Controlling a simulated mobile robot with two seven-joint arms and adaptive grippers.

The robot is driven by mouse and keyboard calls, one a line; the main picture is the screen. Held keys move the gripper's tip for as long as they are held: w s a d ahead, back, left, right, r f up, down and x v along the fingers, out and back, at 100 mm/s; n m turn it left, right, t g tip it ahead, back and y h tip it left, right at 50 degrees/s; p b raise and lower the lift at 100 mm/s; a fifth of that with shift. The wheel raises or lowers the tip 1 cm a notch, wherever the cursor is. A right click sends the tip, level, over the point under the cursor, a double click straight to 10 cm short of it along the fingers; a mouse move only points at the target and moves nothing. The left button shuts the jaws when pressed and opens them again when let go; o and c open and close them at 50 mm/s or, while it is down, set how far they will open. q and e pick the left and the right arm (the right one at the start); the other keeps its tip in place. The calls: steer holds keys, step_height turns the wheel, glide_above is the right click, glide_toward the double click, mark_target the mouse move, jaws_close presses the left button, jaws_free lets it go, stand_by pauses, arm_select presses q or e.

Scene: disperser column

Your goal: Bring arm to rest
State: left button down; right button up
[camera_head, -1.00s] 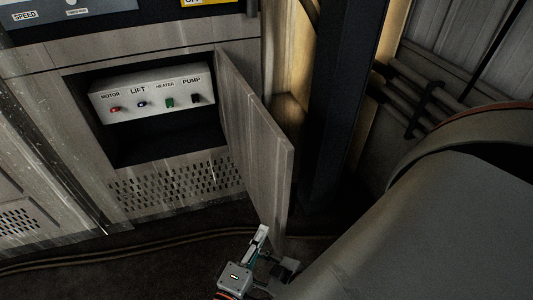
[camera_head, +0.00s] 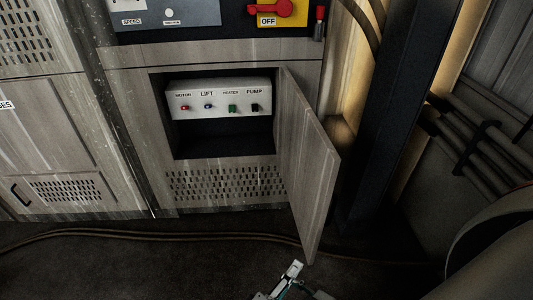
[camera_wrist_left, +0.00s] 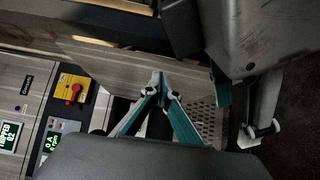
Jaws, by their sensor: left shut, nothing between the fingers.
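My left gripper (camera_head: 290,281) is at the bottom of the head view, low in front of the open cabinet door. In the left wrist view its fingers (camera_wrist_left: 160,86) meet at the tips, and nothing is between them. The cabinet door (camera_head: 310,165) stands swung open to the right. Inside the cabinet is a white switch box (camera_head: 221,98) with switches labelled MOTOR, LIFT, HEATER and PUMP. Most of my left arm is below the head view.
A yellow OFF panel with a red rotary switch (camera_head: 270,8) sits above the cabinet, and it also shows in the left wrist view (camera_wrist_left: 75,93). A dark post (camera_head: 395,110) and pipes (camera_head: 475,140) stand at the right. Cables cross the dark floor (camera_head: 150,265).

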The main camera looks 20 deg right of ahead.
arm_select(q)
steer(key=a+f+m+y, duration=0.3)
steer(key=a+y, duration=0.1)
steer(key=a, duration=1)
steer(key=a+f+m+t+y, duration=0.1)
steer(key=a+f+m+y, duration=0.2)
steer(key=a, duration=1.1)
steer(key=a+f+m+t+y, duration=0.1)
steer(key=a+f+m+y, duration=0.3)
steer(key=a, duration=1)
steer(key=shift+s+a+f+y, duration=0.25)
steer(key=shift+s+f+y, duration=0.1)
steer(key=shift+y, duration=0.75)
